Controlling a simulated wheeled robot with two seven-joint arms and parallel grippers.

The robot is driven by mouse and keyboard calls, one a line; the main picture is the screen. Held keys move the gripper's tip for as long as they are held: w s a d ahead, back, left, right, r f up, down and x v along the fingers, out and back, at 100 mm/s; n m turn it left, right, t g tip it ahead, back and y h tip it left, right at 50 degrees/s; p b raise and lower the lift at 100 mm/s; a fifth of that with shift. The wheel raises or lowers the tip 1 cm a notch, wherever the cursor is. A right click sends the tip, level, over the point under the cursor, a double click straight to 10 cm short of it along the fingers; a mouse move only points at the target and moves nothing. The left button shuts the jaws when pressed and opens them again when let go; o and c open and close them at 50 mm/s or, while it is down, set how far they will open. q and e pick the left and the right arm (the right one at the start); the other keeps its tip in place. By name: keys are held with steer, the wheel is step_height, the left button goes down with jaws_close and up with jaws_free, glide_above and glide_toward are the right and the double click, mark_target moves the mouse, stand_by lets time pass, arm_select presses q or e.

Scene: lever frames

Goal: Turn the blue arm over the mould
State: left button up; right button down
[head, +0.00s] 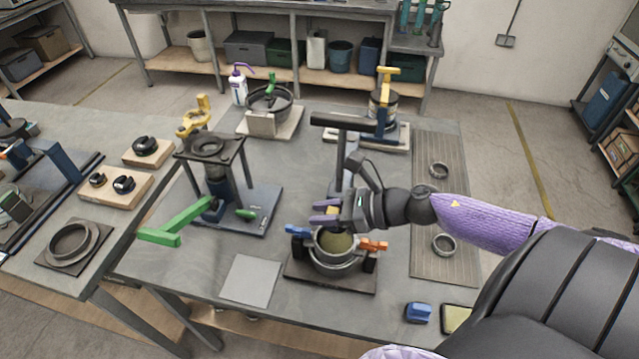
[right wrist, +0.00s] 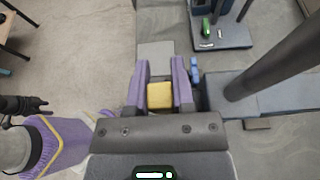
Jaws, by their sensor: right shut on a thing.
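The round mould (head: 335,262) stands on a dark base near the table's front, with a greenish-brown face inside its ring. A short blue arm (head: 297,231) sits at its left rim, and an orange piece (head: 373,245) at its right rim. My right gripper (head: 328,212) is just above and behind the mould. Its purple fingers are shut on a yellow block (right wrist: 160,95) in the right wrist view. What the block is joined to is hidden. The blue arm also shows beside the fingers in that view (right wrist: 194,70).
A dark post with a crossbar (head: 342,121) rises behind my gripper. A stand with a green lever (head: 178,222) is to the left. A blue-and-yellow frame (head: 383,118) stands at the back. A grey plate (head: 251,278) lies flat left of the mould.

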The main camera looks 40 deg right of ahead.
stand_by(0.4)
steer(key=c, duration=0.8)
jaws_free()
steer(key=shift+o, duration=0.2)
steer(key=shift+s, duration=0.1)
steer(key=shift+d, duration=0.1)
steer(key=p+v, duration=0.1)
steer(key=v, duration=0.9)
